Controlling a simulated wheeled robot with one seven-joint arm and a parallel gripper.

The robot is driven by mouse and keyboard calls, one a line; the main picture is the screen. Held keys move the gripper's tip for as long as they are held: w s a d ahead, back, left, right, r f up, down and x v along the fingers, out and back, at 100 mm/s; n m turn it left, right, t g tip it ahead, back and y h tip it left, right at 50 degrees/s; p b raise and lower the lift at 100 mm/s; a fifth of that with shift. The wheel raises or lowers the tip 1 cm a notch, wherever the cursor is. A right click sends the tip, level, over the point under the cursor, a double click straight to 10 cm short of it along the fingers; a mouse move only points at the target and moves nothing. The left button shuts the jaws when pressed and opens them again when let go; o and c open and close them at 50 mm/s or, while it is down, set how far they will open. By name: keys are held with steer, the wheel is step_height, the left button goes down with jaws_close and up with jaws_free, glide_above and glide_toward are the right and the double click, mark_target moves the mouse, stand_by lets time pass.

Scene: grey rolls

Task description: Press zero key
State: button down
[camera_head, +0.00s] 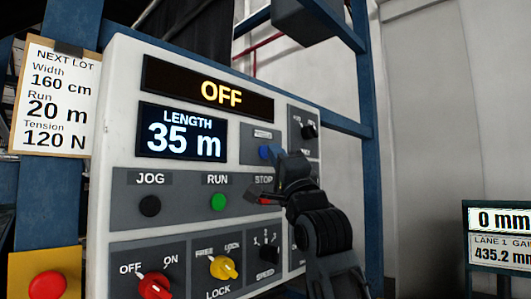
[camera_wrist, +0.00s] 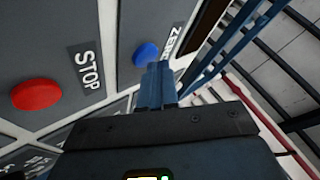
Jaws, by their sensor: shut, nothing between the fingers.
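The zero key is a round blue button (camera_head: 264,152) on the upper right of the control panel (camera_head: 120,110), partly hidden by my gripper in the head view. In the wrist view the blue button (camera_wrist: 146,54) shows next to a partly covered ZERO label (camera_wrist: 173,40). My gripper (camera_head: 278,155) is shut and empty, with its fingertips (camera_wrist: 159,68) close beside the button and overlapping its lower right edge in the wrist view. I cannot tell whether they touch it.
The red STOP button (camera_wrist: 36,95) is close by, with green RUN (camera_head: 218,202) and black JOG (camera_head: 150,206) buttons to its left. Knobs (camera_head: 222,267) line the panel's bottom. The displays read OFF (camera_head: 222,93) and 35 m (camera_head: 184,139).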

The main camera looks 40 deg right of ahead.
steer(key=shift+w, duration=0.4)
stand_by(0.3)
steer(key=shift+s, duration=0.85)
steer(key=shift+s+d+p, duration=0.1)
steer(key=shift+s+p, duration=0.3)
steer(key=shift+s, duration=2.1)
